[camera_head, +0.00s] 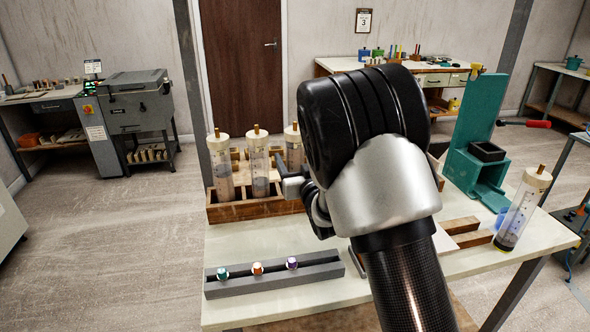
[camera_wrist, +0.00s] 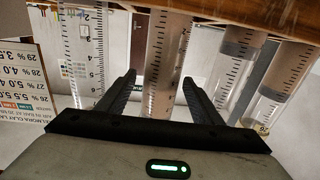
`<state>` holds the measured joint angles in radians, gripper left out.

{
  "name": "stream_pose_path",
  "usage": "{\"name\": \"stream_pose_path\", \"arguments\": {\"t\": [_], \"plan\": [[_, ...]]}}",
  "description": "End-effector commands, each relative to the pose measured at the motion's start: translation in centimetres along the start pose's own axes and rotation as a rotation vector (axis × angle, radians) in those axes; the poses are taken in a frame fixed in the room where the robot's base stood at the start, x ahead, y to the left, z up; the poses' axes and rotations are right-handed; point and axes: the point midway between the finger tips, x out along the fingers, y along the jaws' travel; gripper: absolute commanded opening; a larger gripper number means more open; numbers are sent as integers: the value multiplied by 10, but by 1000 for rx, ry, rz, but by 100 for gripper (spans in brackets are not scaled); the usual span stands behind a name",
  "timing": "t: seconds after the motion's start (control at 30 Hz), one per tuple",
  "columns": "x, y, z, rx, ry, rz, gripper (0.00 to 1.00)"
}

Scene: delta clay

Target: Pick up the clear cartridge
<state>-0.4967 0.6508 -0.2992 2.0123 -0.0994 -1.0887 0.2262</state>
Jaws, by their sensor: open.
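Several see-through cartridges with cream caps and brown tips stand in a wooden rack (camera_head: 255,210) on the table: a left one (camera_head: 220,170), a middle one (camera_head: 259,168) and a right one (camera_head: 294,148). Another clear cartridge (camera_head: 519,212) stands apart at the table's right, looking tilted. My gripper (camera_head: 283,175) is beside the middle and right rack cartridges, partly hidden by my arm. In the wrist view, my gripper (camera_wrist: 160,78) is open, with a graduated cartridge (camera_wrist: 166,60) showing between its fingers. I cannot tell whether they touch it. Other cartridges show left (camera_wrist: 82,55) and right (camera_wrist: 232,65).
A grey holder (camera_head: 275,277) with several small coloured caps lies at the table's front left. A teal stand (camera_head: 480,130) rises at the back right. Wooden blocks (camera_head: 460,226) lie beside my arm.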

Motion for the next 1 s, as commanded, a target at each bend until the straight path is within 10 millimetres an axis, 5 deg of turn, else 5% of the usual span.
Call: {"name": "stream_pose_path", "arguments": {"t": [0.23,0.6,1.0], "plan": [[3,0,0,0,-1,0,60],[2,0,0,0,0,0,0],[3,0,-22,1,9,0,0]]}}
